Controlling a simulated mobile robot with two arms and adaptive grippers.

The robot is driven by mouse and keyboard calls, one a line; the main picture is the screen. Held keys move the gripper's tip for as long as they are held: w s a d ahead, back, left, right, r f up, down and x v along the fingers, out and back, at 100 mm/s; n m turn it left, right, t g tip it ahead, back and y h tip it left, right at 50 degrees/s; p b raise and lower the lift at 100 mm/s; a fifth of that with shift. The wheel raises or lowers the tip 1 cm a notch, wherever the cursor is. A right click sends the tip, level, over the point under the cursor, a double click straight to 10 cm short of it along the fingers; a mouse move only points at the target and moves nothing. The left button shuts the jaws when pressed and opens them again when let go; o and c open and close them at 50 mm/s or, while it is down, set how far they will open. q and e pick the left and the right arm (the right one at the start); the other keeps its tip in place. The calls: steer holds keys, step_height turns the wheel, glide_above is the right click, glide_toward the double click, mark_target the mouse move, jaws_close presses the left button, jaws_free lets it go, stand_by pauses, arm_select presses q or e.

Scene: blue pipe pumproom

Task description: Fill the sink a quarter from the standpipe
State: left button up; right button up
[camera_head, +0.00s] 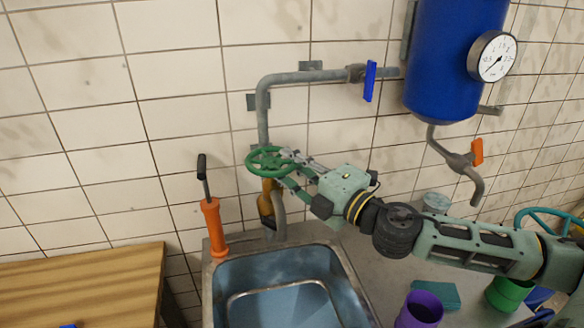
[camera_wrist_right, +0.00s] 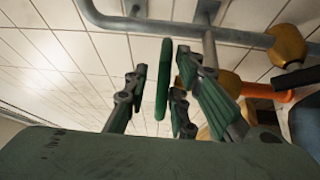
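The standpipe (camera_head: 263,110) runs along the tiled wall and down to a brass valve body (camera_head: 266,203) with a green handwheel (camera_head: 268,161). Its grey spout (camera_head: 280,218) points down at the back of the steel sink (camera_head: 338,262). I cannot make out a water stream, and the bluish basin does not clearly show a water level. My right gripper (camera_head: 288,168) is at the handwheel's right side. In the right wrist view, its open fingers (camera_wrist_right: 160,78) stand on both sides of the wheel's rim (camera_wrist_right: 164,100), with visible gaps. My left gripper is out of view.
A wooden table (camera_head: 85,285) is at left. A blue tank (camera_head: 450,60) with a gauge (camera_head: 493,56) hangs at right. A purple cup (camera_head: 420,310) and green cup (camera_head: 508,292) stand below my right arm.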

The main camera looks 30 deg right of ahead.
steer(key=shift+o, duration=0.2)
steer(key=shift+f, duration=0.1)
steer(key=v, duration=0.7)
steer(key=shift+s, duration=0.3)
stand_by(0.6)
steer(key=shift+o, duration=0.4)
stand_by(0.7)
